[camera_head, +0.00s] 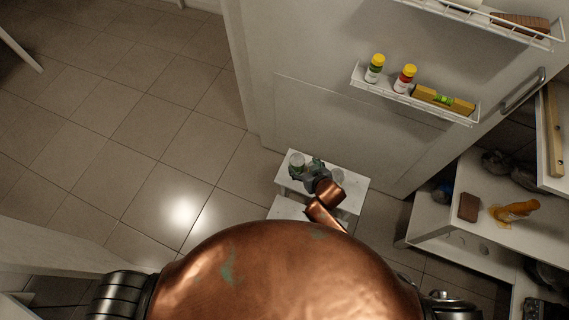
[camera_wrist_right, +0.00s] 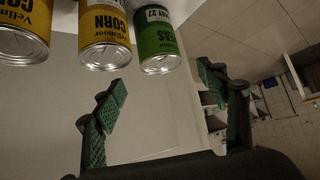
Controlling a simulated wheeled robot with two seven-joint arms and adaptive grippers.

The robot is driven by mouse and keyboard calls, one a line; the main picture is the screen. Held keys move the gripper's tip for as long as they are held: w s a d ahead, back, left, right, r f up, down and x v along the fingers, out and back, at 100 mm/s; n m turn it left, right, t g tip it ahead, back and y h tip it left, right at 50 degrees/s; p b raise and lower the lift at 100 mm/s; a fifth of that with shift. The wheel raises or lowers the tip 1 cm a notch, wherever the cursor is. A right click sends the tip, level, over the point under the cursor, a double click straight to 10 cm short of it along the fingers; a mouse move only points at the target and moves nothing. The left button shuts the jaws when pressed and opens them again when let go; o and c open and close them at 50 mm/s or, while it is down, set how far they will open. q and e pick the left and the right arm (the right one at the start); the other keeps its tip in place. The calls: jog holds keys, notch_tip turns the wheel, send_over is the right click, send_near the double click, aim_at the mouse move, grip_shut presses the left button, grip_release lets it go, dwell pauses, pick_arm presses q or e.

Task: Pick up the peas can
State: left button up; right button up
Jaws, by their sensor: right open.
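The peas can is most likely the green can (camera_wrist_right: 158,42) in the right wrist view, upside down in the picture, its label cut off by the top edge. It stands beside two yellow corn cans (camera_wrist_right: 103,38). My right gripper (camera_wrist_right: 162,78) is open and empty; the green can appears beyond the gap between its fingertips, apart from them. In the head view the right gripper (camera_head: 305,170) is at the small white stand, close to a green can (camera_head: 297,161). The corn cans are not clearly seen there. My left gripper is not in view.
Shelves at right hold a brown block (camera_head: 469,207) and an orange bottle (camera_head: 514,210). Tiled floor at left is clear.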

aim_at(297, 160)
jog(key=b+x, duration=0.3)
jog(key=x, duration=0.5)
jog(key=shift+a, duration=0.1)
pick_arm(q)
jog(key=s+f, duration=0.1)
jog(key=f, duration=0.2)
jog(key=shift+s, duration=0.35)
pick_arm(e)
jog(key=shift+r, duration=0.15)
jog(key=c, duration=1.4)
jog(key=shift+c, duration=0.8)
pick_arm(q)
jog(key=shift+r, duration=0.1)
pick_arm(e)
jog(key=shift+r, duration=0.1)
